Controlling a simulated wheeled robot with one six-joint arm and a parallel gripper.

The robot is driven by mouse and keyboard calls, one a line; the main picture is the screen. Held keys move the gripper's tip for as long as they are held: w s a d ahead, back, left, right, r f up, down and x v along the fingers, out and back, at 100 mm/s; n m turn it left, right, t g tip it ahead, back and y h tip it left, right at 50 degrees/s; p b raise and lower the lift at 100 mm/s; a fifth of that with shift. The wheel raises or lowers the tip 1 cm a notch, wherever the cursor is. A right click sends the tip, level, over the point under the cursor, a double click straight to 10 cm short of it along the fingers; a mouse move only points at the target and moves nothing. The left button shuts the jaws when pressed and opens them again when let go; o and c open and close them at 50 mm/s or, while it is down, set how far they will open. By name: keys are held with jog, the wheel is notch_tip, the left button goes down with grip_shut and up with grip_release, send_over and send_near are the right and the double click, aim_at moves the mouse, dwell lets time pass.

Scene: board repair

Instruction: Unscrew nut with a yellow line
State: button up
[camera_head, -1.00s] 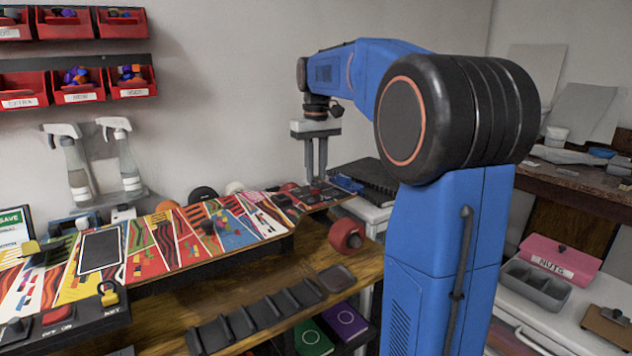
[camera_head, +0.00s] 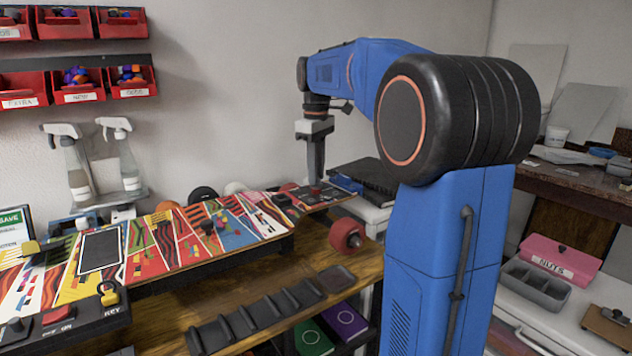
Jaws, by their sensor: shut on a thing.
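My gripper (camera_head: 316,184) points straight down over the far right end of the colourful skateboard deck (camera_head: 245,228). Its fingers are seen edge-on and are shut on a small part at the deck's surface, which I take to be the nut; the fingers mostly hide it. A yellow line on it cannot be made out at this size. The deck lies on a dark stand on the wooden bench.
A red wheel (camera_head: 347,235) sticks out near the deck's right end. A dark slotted tray (camera_head: 270,308) lies along the bench front. A pink box marked NUTS (camera_head: 560,262) and a grey divided tray (camera_head: 535,287) stand on the right-hand cabinet. Spray bottles (camera_head: 75,170) stand behind.

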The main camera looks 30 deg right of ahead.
jog(key=n, duration=0.3)
jog(key=shift+n, duration=0.4)
jog(key=o, duration=1)
jog(key=shift+c, duration=1.3)
jog(key=m, duration=0.4)
jog(key=shift+m, duration=0.9)
